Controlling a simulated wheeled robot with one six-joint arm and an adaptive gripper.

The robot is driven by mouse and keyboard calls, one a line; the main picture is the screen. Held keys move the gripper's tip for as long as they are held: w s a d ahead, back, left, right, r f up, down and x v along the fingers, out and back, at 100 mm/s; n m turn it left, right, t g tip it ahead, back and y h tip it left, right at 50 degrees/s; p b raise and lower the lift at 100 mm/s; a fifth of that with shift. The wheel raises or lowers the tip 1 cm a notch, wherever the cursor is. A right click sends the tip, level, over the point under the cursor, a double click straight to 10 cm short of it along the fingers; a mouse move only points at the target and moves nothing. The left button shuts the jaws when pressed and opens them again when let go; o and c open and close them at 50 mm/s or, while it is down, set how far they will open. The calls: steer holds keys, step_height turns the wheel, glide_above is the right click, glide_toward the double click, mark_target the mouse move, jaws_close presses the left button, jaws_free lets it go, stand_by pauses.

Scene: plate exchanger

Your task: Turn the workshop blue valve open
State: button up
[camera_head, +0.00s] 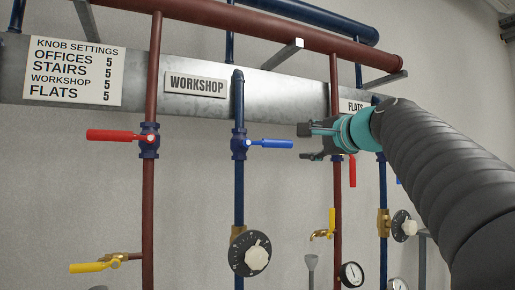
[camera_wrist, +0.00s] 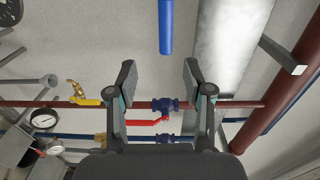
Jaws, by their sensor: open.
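The workshop blue valve (camera_head: 240,146) sits on the vertical blue pipe below the WORKSHOP label (camera_head: 197,85). Its blue lever handle (camera_head: 270,143) points right, level and across the pipe. My gripper (camera_head: 304,142) is just right of the handle's free end, at about its height, with open, empty jaws. In the wrist view the handle (camera_wrist: 165,27) comes in from the top edge, lined up with the gap between the fingers (camera_wrist: 159,70). Its end is short of the fingertips, and no contact shows. The valve body is out of the wrist view.
A red valve handle (camera_head: 112,135) is on the red pipe to the left. Behind my gripper is another red pipe with a red handle (camera_head: 352,171) pointing down. A dial knob (camera_head: 250,253) is below the blue valve. Metal brackets (camera_head: 283,54) jut out above.

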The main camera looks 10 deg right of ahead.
mark_target(281, 143)
steer(key=p+x, duration=0.1)
steer(key=x, duration=0.3)
steer(key=p+x, duration=0.1)
steer(key=x, duration=0.4)
steer(key=r+p+x, duration=0.1)
steer(key=x, duration=0.3)
steer(key=shift+w, duration=0.45)
